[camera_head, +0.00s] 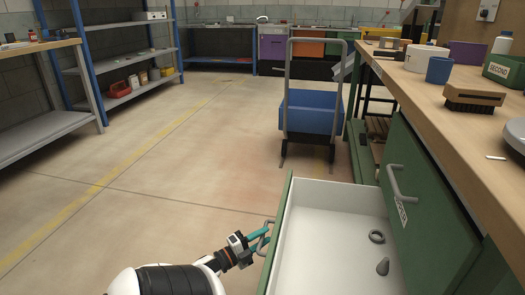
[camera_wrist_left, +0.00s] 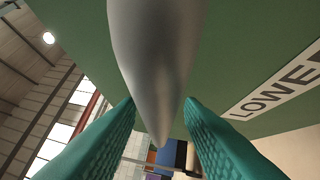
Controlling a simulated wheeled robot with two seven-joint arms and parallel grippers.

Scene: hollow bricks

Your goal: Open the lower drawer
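The lower drawer (camera_head: 325,225) of the green workbench is pulled out, with its white inside showing. A dark ring (camera_head: 376,237) and a small grey pointed piece (camera_head: 382,267) lie in it. Its grey bar handle (camera_head: 268,225) is on the green front. My left gripper (camera_head: 262,241) is at this handle. My right gripper is not in view.
The closed green front above has its own handle (camera_head: 397,182) and label. The wooden bench top (camera_head: 440,105) holds a brush (camera_head: 473,97), cups and boxes. A blue cart (camera_head: 310,112) stands beyond the drawer. The floor left of the drawer is clear up to the shelves (camera_head: 130,90).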

